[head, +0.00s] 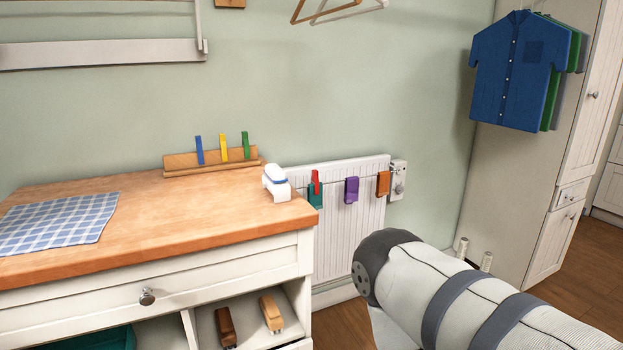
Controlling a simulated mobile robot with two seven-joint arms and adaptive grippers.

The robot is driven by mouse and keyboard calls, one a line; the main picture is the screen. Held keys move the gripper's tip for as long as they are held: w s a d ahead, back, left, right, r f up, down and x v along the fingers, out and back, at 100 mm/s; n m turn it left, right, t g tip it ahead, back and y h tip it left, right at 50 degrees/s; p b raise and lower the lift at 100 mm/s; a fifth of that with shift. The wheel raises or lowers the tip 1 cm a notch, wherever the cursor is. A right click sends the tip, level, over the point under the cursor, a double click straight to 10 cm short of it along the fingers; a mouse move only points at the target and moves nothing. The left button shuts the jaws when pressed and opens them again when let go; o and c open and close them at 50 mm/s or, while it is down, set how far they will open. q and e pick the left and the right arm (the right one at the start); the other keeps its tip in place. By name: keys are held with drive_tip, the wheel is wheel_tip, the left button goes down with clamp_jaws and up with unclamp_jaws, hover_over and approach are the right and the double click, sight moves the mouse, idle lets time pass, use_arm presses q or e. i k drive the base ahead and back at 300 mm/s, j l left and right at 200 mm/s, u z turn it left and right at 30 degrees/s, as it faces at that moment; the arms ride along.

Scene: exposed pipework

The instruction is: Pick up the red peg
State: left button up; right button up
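The red peg (315,182) stands upright at the top of a small dark green cloth (315,197), in front of the white radiator (335,235). It appears clipped over the thin line that runs there. Its lower end overlaps the cloth. My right arm comes in from the lower right, well below and to the right of the peg. Its bend shows, but its gripper is out of view. My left arm and gripper are not in view.
Purple (351,190) and orange (383,184) cloths hang to the right. A wooden rack (182,169) holds blue, yellow and green pegs. A white blue-banded object (275,183) sits at the corner of the wooden worktop (160,215), near the peg. A checked cloth (55,224) lies left.

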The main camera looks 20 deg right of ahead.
sight(314, 180)
drive_tip(key=i+l+u, duration=0.15)
drive_tip(key=l, duration=0.2)
drive_tip(key=i+l+u, duration=0.1)
drive_tip(key=l, duration=0.25)
drive_tip(key=i+l+u, duration=0.15)
drive_tip(key=l, duration=0.25)
drive_tip(key=i+l+u, duration=0.1)
drive_tip(key=l, duration=0.25)
drive_tip(key=l+u, duration=0.15)
drive_tip(key=l, duration=0.35)
drive_tip(key=k+l+u, duration=0.15)
drive_tip(key=l, duration=0.35)
drive_tip(key=l+u, duration=0.15)
drive_tip(key=l, duration=0.35)
drive_tip(key=i+l+u, duration=0.2)
drive_tip(key=l, duration=0.25)
drive_tip(key=l+u, duration=0.15)
drive_tip(key=l, duration=0.3)
drive_tip(key=l+u, duration=0.2)
drive_tip(key=l, duration=0.3)
drive_tip(key=i, duration=0.05)
